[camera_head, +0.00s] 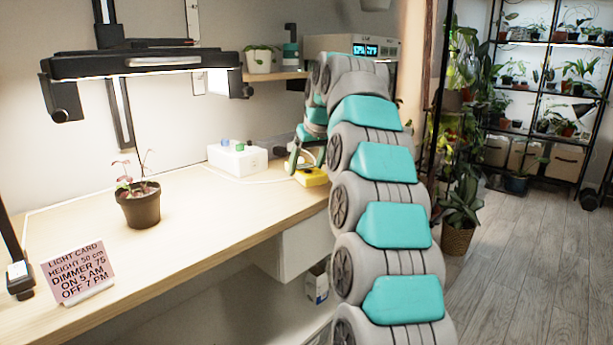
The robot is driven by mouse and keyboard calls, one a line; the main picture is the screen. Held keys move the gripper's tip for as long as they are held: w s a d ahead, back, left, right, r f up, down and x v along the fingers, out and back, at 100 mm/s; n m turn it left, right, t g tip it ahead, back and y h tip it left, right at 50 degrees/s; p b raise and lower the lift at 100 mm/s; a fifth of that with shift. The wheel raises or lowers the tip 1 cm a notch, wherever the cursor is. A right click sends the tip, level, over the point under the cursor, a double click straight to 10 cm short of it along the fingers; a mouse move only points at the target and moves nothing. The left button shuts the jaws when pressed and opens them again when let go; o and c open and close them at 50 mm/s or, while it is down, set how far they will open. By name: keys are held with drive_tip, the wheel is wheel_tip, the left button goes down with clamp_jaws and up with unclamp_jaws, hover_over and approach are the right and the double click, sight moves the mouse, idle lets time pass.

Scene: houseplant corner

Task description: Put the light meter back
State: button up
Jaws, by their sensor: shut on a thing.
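The yellow light meter (312,178) is at the right end of the wooden bench, low over or on its top; I cannot tell if it touches. My gripper (296,165) is at the meter's left side and shut on it. My gripper and arm hide part of the meter, and its face is too small to read.
A white box with green and blue parts on top (238,159) stands just left of my gripper, with a pale cable beside it. A potted seedling (141,208) stands mid-bench under a lamp (140,62). A light card (78,271) stands at the front left.

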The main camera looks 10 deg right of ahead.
sight(309, 170)
drive_tip(key=shift+f, duration=1.45)
drive_tip(key=shift+f, duration=0.15)
drive_tip(key=o, duration=1.6)
drive_tip(key=shift+c, duration=0.2)
drive_tip(key=v, duration=1.1)
drive_tip(key=shift+r, duration=0.35)
drive_tip(key=shift+s+r, duration=0.2)
drive_tip(key=shift+s, duration=0.05)
